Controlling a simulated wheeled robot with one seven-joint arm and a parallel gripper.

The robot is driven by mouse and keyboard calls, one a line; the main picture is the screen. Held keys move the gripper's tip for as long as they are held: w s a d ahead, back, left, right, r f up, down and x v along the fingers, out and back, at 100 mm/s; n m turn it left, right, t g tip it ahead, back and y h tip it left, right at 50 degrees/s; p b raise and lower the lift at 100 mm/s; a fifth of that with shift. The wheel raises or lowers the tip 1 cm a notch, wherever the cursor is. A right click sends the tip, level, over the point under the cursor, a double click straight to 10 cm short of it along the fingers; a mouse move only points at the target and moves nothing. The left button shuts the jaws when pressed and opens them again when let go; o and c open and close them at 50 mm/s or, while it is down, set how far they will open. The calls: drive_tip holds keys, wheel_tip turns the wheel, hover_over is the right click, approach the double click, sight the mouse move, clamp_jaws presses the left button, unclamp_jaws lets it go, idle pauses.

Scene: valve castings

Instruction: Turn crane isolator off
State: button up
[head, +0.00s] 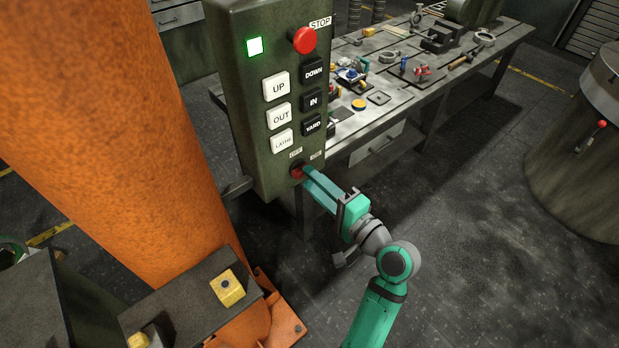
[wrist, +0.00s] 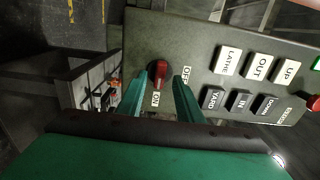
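The crane isolator is a red rotary knob (head: 297,171) low on the front of a dark green control box (head: 240,100). It also shows in the wrist view (wrist: 160,75), with OFF and ON labels beside it. Its handle appears to lie in line with the ON label. My gripper (head: 307,175) is at the knob, its fingers pointing at the panel. In the wrist view my gripper (wrist: 166,78) is open, with the knob between the fingertips and closer to the left one. I cannot tell whether that finger touches it.
White and black push buttons (head: 277,85) and a red stop button (head: 304,40) sit above the knob. A green lamp (head: 255,47) is lit. An orange column (head: 110,110) stands left. A workbench (head: 440,80) with parts is behind.

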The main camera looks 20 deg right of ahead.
drive_tip(key=shift+x, duration=0.95)
clamp_jaws()
